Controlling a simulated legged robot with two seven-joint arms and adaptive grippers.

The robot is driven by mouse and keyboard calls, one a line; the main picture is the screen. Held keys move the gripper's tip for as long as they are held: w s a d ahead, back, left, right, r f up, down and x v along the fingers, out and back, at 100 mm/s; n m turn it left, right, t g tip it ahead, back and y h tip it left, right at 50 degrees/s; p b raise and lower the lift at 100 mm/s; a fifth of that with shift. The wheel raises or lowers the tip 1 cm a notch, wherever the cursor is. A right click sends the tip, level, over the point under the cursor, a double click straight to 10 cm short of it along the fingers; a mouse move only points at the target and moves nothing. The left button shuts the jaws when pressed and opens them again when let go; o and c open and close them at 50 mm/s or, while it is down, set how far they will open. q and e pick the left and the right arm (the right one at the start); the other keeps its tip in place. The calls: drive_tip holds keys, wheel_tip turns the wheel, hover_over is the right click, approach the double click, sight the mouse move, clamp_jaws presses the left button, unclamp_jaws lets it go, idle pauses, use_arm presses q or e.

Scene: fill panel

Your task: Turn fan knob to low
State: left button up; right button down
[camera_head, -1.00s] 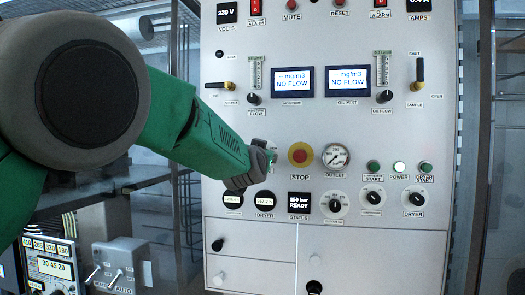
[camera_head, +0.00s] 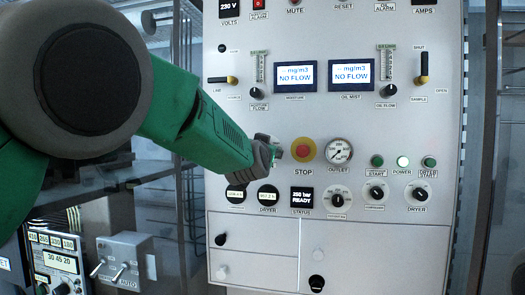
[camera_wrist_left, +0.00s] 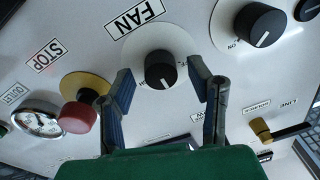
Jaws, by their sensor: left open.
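The fan knob (camera_wrist_left: 160,70) is a black dial with a white pointer line on a pale round plate, beneath a FAN label (camera_wrist_left: 135,18) in the left wrist view. Its pointer points down in that view. My left gripper (camera_wrist_left: 160,72) is open, with one finger on each side of the knob and a visible gap to it on both sides. I cannot tell how far the fingertips are from the panel. In the head view my left gripper (camera_head: 272,150) is just left of the red STOP button and hides the fan knob. My right gripper is not in view.
The red STOP button (camera_head: 304,150) on its yellow plate is close beside the gripper; it also shows in the wrist view (camera_wrist_left: 77,117).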

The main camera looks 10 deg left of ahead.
use_arm(q)
drive_tip(key=s, duration=1.1)
drive_tip(key=shift+s+f, duration=0.15)
drive_tip(key=shift+s, duration=0.25)
drive_tip(key=s+a+f+g+b, duration=0.2)
drive_tip(key=s+a+f+g, duration=0.1)
drive_tip(key=f, duration=1.2)
drive_tip(key=s+a+f+g+b, duration=0.2)
drive_tip(key=s+a+f+g, duration=0.15)
drive_tip(key=f, duration=1.15)
drive_tip(key=s+a+f+g+b, duration=0.1)
drive_tip(key=s+a+f+g, duration=0.2)
drive_tip(key=f, duration=1.2)
drive_tip(key=s+a+f+n+g+b, duration=0.2)
drive_tip(key=s+a+f+g+b, duration=0.15)
drive_tip(key=s+f, duration=1.45)
drive_tip(key=s+a+f+g+b, duration=0.1)
drive_tip(key=s+f, duration=0.3)
drive_tip(key=s, duration=0.4)
drive_tip(key=s+f+g+b, duration=0.1)
drive_tip(key=s+f+g, duration=0.3)
drive_tip(key=s, duration=0.5)
drive_tip(key=shift+s+a, duration=0.3)
drive_tip(key=shift+a, duration=0.1)
